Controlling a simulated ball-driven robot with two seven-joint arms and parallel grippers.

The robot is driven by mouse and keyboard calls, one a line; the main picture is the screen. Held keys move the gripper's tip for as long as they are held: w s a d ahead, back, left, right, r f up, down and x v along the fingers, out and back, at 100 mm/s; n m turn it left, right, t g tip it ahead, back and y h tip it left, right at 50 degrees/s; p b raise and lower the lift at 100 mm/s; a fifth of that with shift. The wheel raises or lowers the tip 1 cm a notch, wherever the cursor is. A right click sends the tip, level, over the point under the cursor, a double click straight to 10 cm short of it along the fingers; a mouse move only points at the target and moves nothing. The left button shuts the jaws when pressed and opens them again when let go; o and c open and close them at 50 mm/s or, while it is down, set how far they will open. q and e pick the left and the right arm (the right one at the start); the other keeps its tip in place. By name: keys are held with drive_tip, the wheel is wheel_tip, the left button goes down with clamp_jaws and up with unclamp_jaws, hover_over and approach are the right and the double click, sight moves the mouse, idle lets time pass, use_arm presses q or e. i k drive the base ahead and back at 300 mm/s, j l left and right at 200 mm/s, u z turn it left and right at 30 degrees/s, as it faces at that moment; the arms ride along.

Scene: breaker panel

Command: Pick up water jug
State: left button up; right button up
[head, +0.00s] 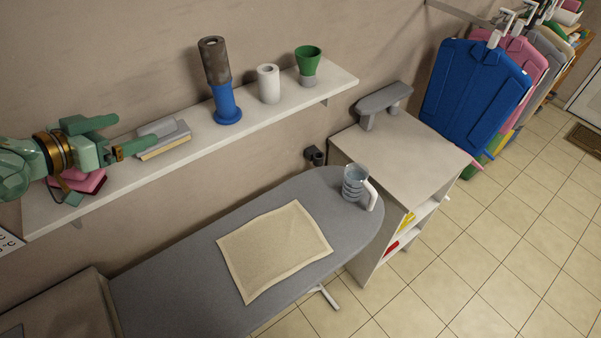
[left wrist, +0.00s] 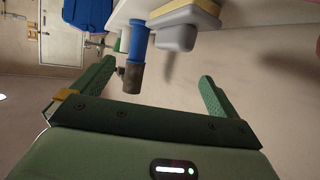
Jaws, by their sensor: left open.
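The water jug (head: 354,184) is a clear, bluish jug with a white handle on its right side. It stands upright near the rounded end of the grey ironing board (head: 180,270). My left gripper (head: 122,136) is at the upper left of the head view, over the left part of the wall shelf, far from the jug. In the left wrist view the left gripper (left wrist: 157,82) has its green fingers wide apart with nothing between them. The jug cannot be made out in the left wrist view. My right gripper is in neither view.
A beige cloth (head: 273,248) lies on the board left of the jug. A white cabinet (head: 400,150) stands beside it.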

sight(360, 190)
drive_tip(key=z, duration=0.55)
drive_tip(key=k+l, duration=1.25)
